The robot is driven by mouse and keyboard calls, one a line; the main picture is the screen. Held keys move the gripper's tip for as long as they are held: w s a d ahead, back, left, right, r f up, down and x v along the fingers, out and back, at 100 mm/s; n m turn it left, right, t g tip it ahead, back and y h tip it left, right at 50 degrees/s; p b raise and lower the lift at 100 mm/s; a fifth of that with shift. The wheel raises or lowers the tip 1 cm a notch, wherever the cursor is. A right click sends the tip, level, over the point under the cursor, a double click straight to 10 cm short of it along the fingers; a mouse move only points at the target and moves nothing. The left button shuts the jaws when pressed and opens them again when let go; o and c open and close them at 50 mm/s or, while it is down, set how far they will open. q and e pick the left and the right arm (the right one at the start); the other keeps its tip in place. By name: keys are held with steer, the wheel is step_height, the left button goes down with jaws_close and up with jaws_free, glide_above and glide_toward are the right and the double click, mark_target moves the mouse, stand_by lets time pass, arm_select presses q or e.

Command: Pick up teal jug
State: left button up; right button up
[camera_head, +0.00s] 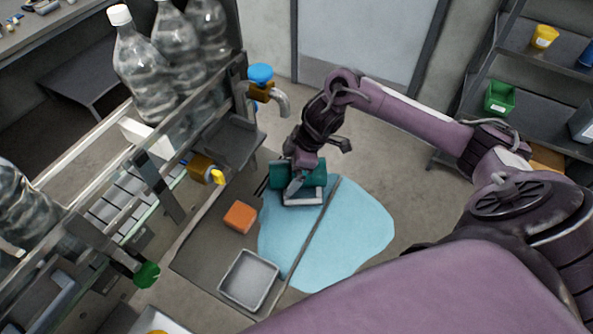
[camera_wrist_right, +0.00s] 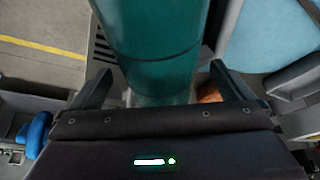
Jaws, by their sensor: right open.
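The teal jug (camera_head: 281,174) is near the middle of the head view, partly hidden by my right gripper and wrist. My right gripper (camera_head: 299,187) reaches down over it. In the right wrist view the teal jug (camera_wrist_right: 157,45) fills the upper middle as a smooth rounded body with a dark seam. My right gripper's (camera_wrist_right: 160,78) fingers stand apart, one on each side of the jug. There seems to be a gap at each finger, and I cannot tell whether either touches it. My left gripper is not in view.
An orange block (camera_head: 240,217) and a grey tray (camera_head: 248,279) lie left of a light blue patch (camera_head: 350,235). The bottle line with clear bottles (camera_head: 145,75) and a blue-topped tap (camera_head: 260,75) stands close on the left. Shelves (camera_head: 525,90) stand at upper right.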

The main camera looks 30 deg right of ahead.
steer(key=shift+f, duration=0.15)
steer(key=shift+c, duration=0.4)
steer(key=shift+s, duration=0.1)
steer(key=c, duration=1.1)
